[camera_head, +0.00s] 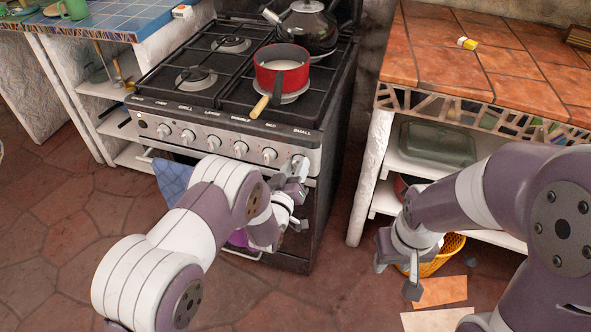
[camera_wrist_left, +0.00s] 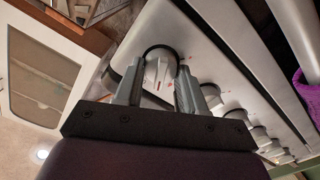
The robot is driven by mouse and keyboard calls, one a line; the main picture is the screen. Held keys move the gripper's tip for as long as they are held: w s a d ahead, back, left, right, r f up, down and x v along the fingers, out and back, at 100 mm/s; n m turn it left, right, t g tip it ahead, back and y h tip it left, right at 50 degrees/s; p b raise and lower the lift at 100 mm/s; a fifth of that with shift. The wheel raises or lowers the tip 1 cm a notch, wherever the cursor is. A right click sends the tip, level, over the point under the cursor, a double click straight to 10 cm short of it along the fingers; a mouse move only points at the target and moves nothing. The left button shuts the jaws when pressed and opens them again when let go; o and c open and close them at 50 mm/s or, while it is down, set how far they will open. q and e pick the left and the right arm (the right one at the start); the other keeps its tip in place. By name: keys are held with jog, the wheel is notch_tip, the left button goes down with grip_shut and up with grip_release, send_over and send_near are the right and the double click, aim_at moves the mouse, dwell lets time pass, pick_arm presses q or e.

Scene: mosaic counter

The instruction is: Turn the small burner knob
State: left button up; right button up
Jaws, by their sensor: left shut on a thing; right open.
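The stove's front panel (camera_head: 215,138) carries a row of knobs, and the word SMALL is printed above its right end. My left gripper (camera_head: 298,168) is at that right end and hides the small burner knob in the head view. In the left wrist view the small burner knob (camera_wrist_left: 160,70) sits between the two fingers of my left gripper (camera_wrist_left: 160,82), which are shut on it. Red marks show on the panel around it. My right gripper (camera_head: 396,278) is open and empty, low in front of the right counter.
A red pot (camera_head: 282,70) with a wooden handle stands on the front right burner, and a dark kettle (camera_head: 306,26) is behind it. A blue towel (camera_head: 172,178) hangs at the oven front. A yellow basket (camera_head: 440,256) is under the right counter (camera_head: 430,62).

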pick_arm(q)
jog(key=n+b, duration=0.1)
jog(key=n, duration=0.5)
jog(key=shift+a+f, duration=0.1)
jog(key=shift+f, duration=0.05)
dwell(0.4)
jog(key=o, duration=1)
jog(key=p+v, duration=0.1)
jog(key=v, duration=1.1)
jog(key=shift+s+a, duration=0.1)
jog(key=shift+s, duration=0.25)
grip_shut()
